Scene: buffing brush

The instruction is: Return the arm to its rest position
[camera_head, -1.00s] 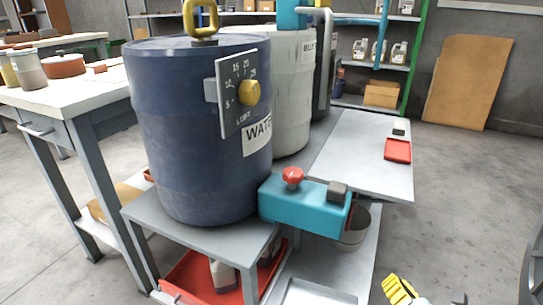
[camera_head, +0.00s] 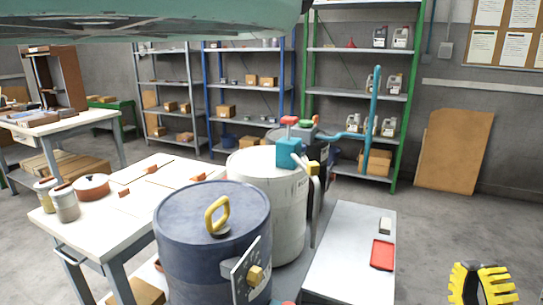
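My gripper (camera_head: 482,282) shows at the bottom right of the head view, with yellow ribbed fingers and black links. The fingers are apart with nothing seen between them, and the lower part is cut off by the picture edge. It is over the floor, to the right of the grey side table (camera_head: 335,262), and touches nothing that I can see. Most of my arm is out of view.
A blue drum (camera_head: 205,240) with a yellow handle and a white drum (camera_head: 275,200) stand left of the side table, which bears a red tray (camera_head: 382,254). A white workbench (camera_head: 130,190) is at left. Shelves and a leaning brown board (camera_head: 455,150) are behind. Floor at right is clear.

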